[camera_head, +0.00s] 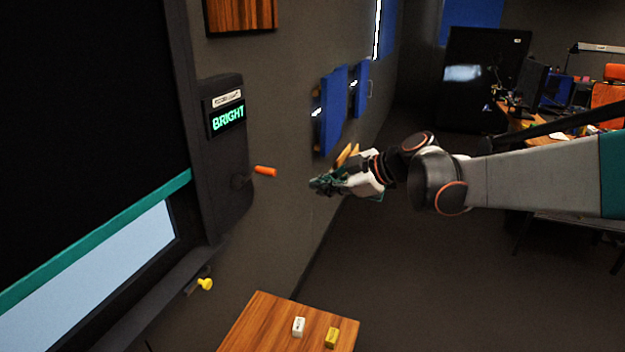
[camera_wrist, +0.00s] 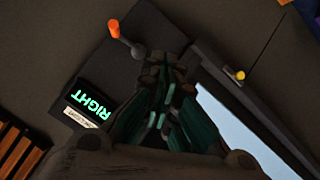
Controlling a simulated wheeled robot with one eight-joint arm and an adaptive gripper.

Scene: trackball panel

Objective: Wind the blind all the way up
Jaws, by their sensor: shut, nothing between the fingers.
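A black blind (camera_head: 85,110) with a teal bottom bar (camera_head: 95,240) hangs in a dark frame at the left of the head view. A pale strip of window (camera_head: 95,285) shows below the bar. A dark control box (camera_head: 225,165) beside it carries a lit green display reading BRIGHT (camera_head: 228,117). A crank with an orange handle (camera_head: 265,171) sticks out of the box. My gripper (camera_head: 315,185) is shut and empty, to the right of the handle and apart from it in the head view. In the wrist view the orange handle (camera_wrist: 114,30) lies up and left of the fingers.
A yellow knob (camera_head: 205,284) sits below the box on the frame edge. A wooden table (camera_head: 262,325) at the bottom holds a white block (camera_head: 299,327) and a yellow block (camera_head: 332,338). Blue panels (camera_head: 334,110) stick out from the wall behind my gripper.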

